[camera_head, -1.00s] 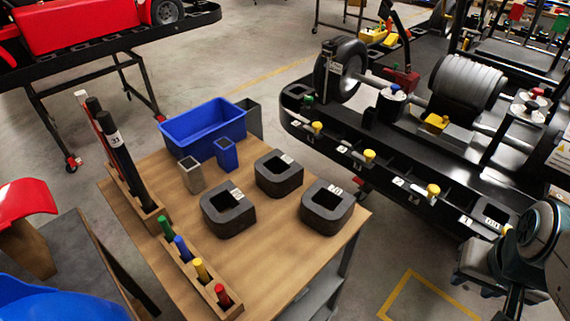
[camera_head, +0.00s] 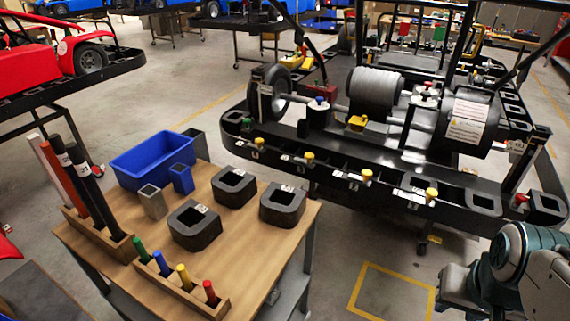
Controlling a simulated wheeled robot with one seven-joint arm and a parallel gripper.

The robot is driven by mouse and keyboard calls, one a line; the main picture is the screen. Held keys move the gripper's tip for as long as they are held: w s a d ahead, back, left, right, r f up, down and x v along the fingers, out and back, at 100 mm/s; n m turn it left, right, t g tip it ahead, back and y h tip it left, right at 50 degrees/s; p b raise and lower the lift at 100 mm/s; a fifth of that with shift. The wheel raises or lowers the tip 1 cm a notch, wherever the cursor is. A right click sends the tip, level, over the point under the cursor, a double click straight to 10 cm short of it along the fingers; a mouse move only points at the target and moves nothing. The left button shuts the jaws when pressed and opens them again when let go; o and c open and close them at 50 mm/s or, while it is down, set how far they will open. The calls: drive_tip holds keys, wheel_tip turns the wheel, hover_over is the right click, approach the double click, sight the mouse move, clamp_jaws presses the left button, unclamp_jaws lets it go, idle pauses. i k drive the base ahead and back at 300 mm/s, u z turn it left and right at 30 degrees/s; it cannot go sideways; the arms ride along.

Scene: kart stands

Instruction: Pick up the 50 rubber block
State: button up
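Three dark, D-shaped rubber blocks, each with a square hole and a small white label, lie on the wooden table (camera_head: 257,250). One block (camera_head: 195,225) is nearest me on the left, one block (camera_head: 234,187) is at the back, and one block (camera_head: 282,204) is near the right edge. The labels are too small to read, so I cannot tell which is the 50 block. Part of my arm shows at the bottom right, well apart from the table. I cannot make out any gripper fingers there.
The table also holds a blue bin (camera_head: 152,158), a grey cup (camera_head: 152,202), a blue cup (camera_head: 181,178), a rack of tall rods (camera_head: 97,232) and a rack of coloured pegs (camera_head: 180,288). A black kart frame (camera_head: 330,176) stands behind. Grey floor is open right of the table.

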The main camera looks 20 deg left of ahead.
sight(233, 188)
drive_tip(key=z, duration=0.85)
drive_tip(key=i, duration=1)
drive_tip(key=u, duration=3.1)
drive_tip(key=i, duration=0.5)
drive_tip(key=u, duration=0.05)
drive_tip(key=k, duration=0.5)
drive_tip(key=z, duration=1.4)
drive_tip(key=i, duration=0.35)
